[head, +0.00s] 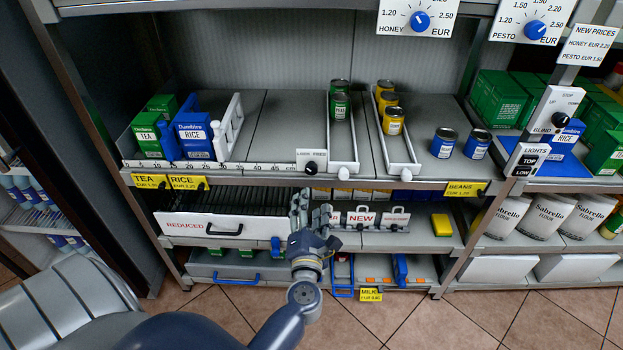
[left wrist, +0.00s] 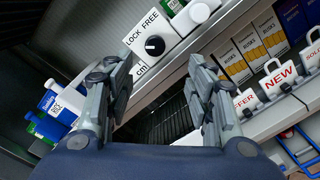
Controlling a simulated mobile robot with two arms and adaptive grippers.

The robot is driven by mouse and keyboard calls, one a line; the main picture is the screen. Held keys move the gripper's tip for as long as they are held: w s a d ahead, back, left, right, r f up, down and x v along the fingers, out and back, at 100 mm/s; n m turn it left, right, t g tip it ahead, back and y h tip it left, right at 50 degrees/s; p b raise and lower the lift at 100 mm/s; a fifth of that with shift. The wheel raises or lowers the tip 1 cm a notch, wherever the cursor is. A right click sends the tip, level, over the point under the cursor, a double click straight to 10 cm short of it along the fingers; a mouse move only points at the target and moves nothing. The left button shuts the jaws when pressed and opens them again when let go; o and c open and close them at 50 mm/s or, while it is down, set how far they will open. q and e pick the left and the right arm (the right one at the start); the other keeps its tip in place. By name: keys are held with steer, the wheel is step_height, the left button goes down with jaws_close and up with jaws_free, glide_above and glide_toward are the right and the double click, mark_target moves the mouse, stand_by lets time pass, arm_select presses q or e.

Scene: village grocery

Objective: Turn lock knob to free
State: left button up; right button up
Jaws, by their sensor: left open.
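The lock knob (head: 311,168) is a round black knob with a white mark, on a white plate (head: 311,154) lettered LOCK FREE, at the front edge of the middle shelf. In the left wrist view the lock knob (left wrist: 155,46) sits ahead of and between the fingers, apart from them. Its mark seems to lie on the knob's upper left side there. My left gripper (head: 312,208) is open and empty, below the knob in the head view. It also shows in the left wrist view (left wrist: 160,90). My right gripper is not in view.
A ruler strip (head: 240,168) runs left of the plate. A white-walled lane with green cans (head: 340,106) stands right of it. Tea and rice boxes (head: 194,136) stand at the left.

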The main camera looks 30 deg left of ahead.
mark_target(311, 172)
arm_select(q)
steer(key=shift+n, duration=0.4)
steer(key=x, duration=1.1)
steer(key=shift+s+a+r+p, duration=0.15)
steer(key=shift+a+r+p, duration=0.05)
steer(key=shift+r+p, duration=0.15)
steer(key=c, duration=1.1)
